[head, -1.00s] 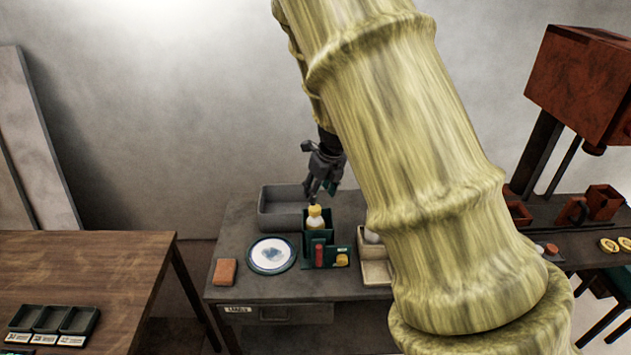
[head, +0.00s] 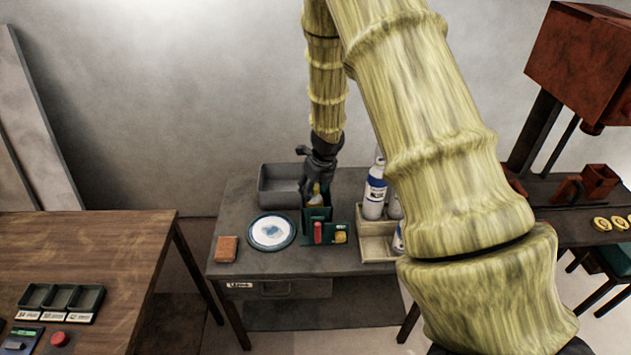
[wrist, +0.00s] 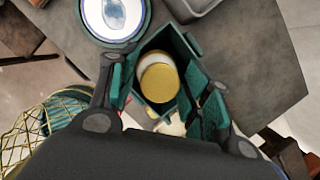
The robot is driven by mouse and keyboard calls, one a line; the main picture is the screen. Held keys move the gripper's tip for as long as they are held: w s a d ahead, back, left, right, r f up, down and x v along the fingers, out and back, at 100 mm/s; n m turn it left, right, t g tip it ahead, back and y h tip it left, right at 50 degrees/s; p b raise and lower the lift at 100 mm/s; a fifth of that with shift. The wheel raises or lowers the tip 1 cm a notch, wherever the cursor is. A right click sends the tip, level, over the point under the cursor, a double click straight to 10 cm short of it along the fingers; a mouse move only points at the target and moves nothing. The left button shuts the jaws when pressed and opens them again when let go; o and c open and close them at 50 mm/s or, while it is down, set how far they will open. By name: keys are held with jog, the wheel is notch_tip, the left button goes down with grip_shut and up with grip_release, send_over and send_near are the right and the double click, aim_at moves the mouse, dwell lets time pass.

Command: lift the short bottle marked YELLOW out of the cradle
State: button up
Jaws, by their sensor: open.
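A short bottle with a yellow cap (head: 317,199) stands in the dark green cradle (head: 316,214) on the grey table. In the wrist view I look down on its round yellow cap (wrist: 158,84), inside the cradle's walls (wrist: 176,42). No marking on the bottle can be read. My gripper (head: 317,183) points down just above the cradle and partly hides the bottle. In the wrist view my gripper's two green-padded fingers (wrist: 166,97) are open, one on each side of the cap, with gaps between pads and cap.
A grey bin (head: 278,187) stands behind left. A blue-rimmed plate (head: 271,232) and an orange-brown block (head: 226,249) lie to the left. Red and yellow items sit at the cradle's front. A beige crate (head: 374,244) with white bottles (head: 374,192) stands close on the right.

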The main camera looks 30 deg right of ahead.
aim_at(319, 206)
jog(key=shift+f, duration=0.3)
grip_shut()
grip_release()
jog(key=shift+r, duration=0.15)
jog(key=b+v, duration=0.1)
jog(key=v, duration=0.9)
jog(key=shift+r+b, duration=0.3)
jog(key=shift+b, duration=0.1)
dwell(0.4)
